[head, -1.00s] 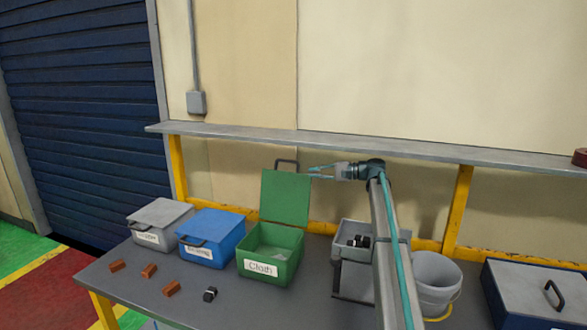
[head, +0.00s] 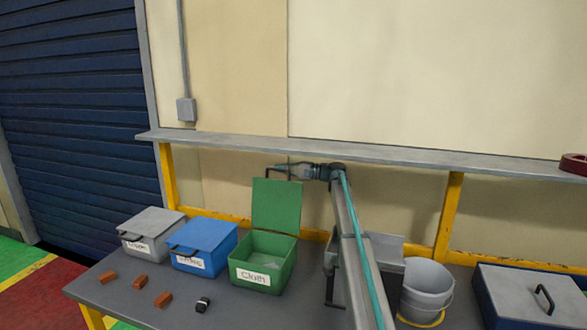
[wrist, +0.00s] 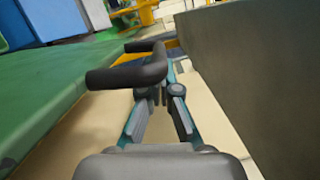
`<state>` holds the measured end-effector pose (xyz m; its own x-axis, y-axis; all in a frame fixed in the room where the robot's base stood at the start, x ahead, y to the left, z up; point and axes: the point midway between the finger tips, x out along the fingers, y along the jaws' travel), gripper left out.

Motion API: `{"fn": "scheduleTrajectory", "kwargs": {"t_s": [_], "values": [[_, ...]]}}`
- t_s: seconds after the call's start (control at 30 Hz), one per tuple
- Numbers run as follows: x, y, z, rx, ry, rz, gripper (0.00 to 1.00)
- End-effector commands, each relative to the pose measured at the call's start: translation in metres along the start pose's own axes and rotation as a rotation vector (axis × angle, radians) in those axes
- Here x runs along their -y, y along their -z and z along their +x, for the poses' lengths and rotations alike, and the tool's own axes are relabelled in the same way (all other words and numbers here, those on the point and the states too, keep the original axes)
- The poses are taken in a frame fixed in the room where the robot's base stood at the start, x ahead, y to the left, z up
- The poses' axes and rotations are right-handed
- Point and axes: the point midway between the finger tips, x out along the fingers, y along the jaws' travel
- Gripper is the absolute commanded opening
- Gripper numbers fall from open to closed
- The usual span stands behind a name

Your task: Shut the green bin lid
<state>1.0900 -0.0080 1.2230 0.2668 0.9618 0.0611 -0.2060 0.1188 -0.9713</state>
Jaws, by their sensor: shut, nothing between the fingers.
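The green bin (head: 262,263), labelled "Cloth", stands on the bench with its lid (head: 277,206) raised upright at the back. My gripper (head: 286,170) is shut and empty at the top of the lid, close beside the handle. The handle hides my fingertips in the wrist view, so I cannot tell whether they touch it.
A grey bin (head: 150,230) and a blue bin (head: 202,245) stand left of the green bin, lids shut. Several small blocks lie in front. A grey bucket (head: 425,285) and a large blue box (head: 530,300) stand to the right. A long shelf (head: 400,158) runs behind my gripper.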

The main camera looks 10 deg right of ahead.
Motion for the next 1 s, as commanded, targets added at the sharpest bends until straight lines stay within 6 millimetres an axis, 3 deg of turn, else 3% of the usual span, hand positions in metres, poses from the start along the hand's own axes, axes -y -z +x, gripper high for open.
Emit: {"fn": "scheduleTrajectory", "kwargs": {"t_s": [0.03,0.23,0.83,1.0], "values": [[0.001,-0.014,0.002,0.001,-0.001,0.001,0.00],[-0.001,-0.035,0.006,0.000,-0.001,0.001,0.00],[-0.003,-0.042,0.007,0.000,-0.003,-0.003,0.00],[-0.006,-0.052,0.011,0.002,-0.012,-0.038,0.00]]}}
